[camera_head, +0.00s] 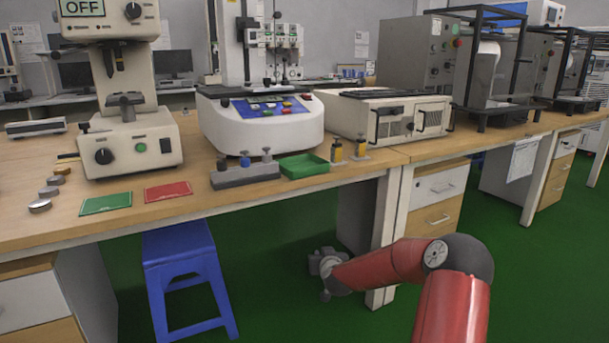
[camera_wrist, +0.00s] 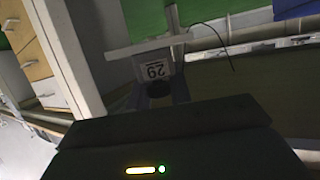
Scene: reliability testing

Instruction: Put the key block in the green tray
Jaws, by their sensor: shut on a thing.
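The green tray (camera_head: 305,165) lies on the wooden bench near its front edge, with no block visible in it. My gripper (camera_head: 323,264) is in front of the bench, below its top and lower than the tray.
A grey holder with knobs (camera_head: 245,172) stands left of the tray, and two small yellow pieces (camera_head: 336,150) stand right of it. A white machine (camera_head: 260,122) is behind. A blue stool (camera_head: 187,275) stands below. Green and red cards (camera_head: 106,203) lie further left.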

